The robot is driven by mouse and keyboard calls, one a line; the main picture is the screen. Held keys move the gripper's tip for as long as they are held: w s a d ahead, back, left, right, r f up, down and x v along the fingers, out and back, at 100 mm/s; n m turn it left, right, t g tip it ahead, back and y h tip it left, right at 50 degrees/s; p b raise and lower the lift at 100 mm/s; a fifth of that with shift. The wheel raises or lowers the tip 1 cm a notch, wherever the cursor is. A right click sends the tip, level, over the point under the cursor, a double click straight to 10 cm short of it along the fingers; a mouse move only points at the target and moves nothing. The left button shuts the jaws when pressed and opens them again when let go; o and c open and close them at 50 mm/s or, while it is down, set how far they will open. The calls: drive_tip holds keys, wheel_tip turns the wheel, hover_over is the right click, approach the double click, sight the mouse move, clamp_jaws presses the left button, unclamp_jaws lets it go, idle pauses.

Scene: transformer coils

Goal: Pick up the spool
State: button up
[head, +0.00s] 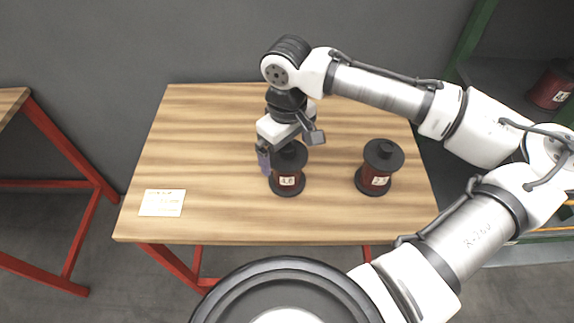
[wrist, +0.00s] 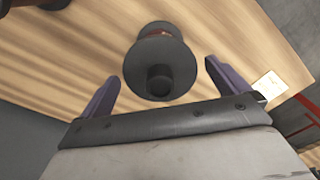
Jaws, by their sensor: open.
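Two dark red spools with black flanges and white labels stand upright on the wooden table. The left spool (head: 287,181) is under my gripper (head: 279,158), and the right spool (head: 376,170) stands apart from it. In the wrist view the near spool (wrist: 160,68) shows its black top between the two purple fingers of my gripper (wrist: 161,72). The fingers are open, with a gap on each side of the spool. In the head view the gripper hides part of this spool's top, and one finger shows at its left.
The wooden table (head: 215,145) is mostly clear, with a small card (head: 162,203) at its front left. A shelf at the right holds another spool (head: 551,88). Part of another table (head: 12,101) shows at the far left.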

drive_tip(key=c, duration=1.5)
drive_tip(key=shift+r, duration=0.15)
drive_tip(key=shift+c, duration=0.2)
wheel_tip(320, 180, up, 20)
drive_tip(key=b, duration=0.1)
